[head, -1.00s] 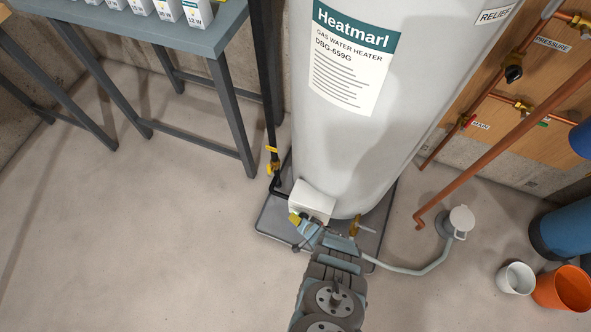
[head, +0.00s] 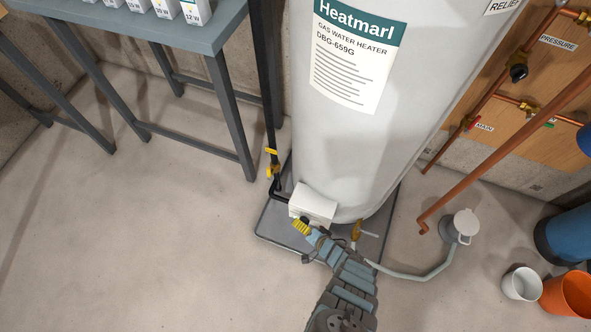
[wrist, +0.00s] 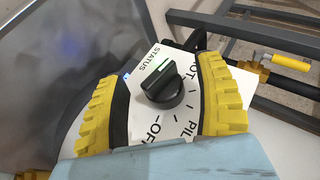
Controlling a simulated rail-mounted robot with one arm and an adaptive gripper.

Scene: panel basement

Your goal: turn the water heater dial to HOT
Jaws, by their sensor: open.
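The water heater (head: 350,150) is a tall white tank with a white control box (head: 313,203) low on its front. In the wrist view, the black dial (wrist: 164,88) sits on the box's white face, among STATUS, a partly covered HOT, PILOT and OFF labels. A pale green line runs along the dial's raised grip, on the STATUS side; its exact setting is hard to tell. My gripper (wrist: 163,85) is open, its yellow ribbed fingers on either side of the dial with gaps between. In the head view, my gripper (head: 302,227) is at the box's lower front edge, and the dial is hidden.
A black gas pipe with a yellow-handled valve (head: 273,168) runs left of the box. A brass drain valve (head: 357,230) is right of my gripper. A dark drip tray (head: 268,222) lies under the tank. A workbench (head: 205,35) stands left; the floor between is clear.

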